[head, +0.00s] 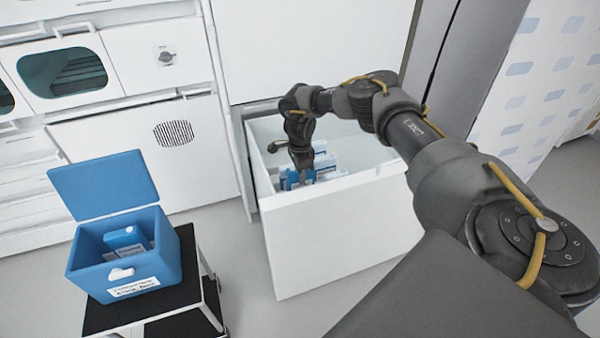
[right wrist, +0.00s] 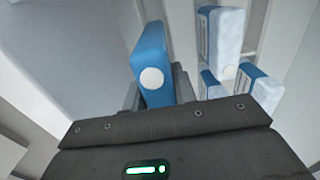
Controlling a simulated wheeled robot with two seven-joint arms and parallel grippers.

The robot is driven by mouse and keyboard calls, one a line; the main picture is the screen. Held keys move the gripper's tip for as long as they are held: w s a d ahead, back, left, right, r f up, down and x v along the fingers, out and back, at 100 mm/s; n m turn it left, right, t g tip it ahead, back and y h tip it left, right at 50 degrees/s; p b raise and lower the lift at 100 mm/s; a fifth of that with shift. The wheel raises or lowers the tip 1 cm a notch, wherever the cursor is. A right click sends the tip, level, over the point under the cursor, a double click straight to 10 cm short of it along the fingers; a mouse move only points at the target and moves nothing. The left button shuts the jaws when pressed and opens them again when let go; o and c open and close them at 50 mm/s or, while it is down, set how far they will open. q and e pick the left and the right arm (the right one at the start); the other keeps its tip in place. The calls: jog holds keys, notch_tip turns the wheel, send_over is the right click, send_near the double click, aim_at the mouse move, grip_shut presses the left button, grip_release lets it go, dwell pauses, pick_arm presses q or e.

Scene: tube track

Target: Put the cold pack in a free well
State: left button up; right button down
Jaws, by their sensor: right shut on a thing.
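My right gripper (head: 301,163) reaches down into the open white drawer. It is shut on a blue cold pack (right wrist: 151,52) with a round white spot, which stands upright between the fingers in the right wrist view. The blue cool box (head: 112,278) stands with its lid (head: 105,183) open, on the left in the head view. Inside it is a blue pack (head: 121,237) with a white lower part, beside grey inner parts. The wells are too small to make out one by one. My left gripper is not in view.
The drawer (head: 340,235) is pulled out from a white cabinet. Several blue-and-white packs (right wrist: 221,40) stand in it beside the held pack. The cool box sits on a small black-topped cart (head: 170,308). Grey floor lies between cart and drawer.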

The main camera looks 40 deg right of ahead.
jog(key=shift+d+f, duration=0.2)
jog(key=shift+f, duration=0.45)
jog(key=shift+f+b, duration=0.1)
jog(key=shift+b, duration=0.25)
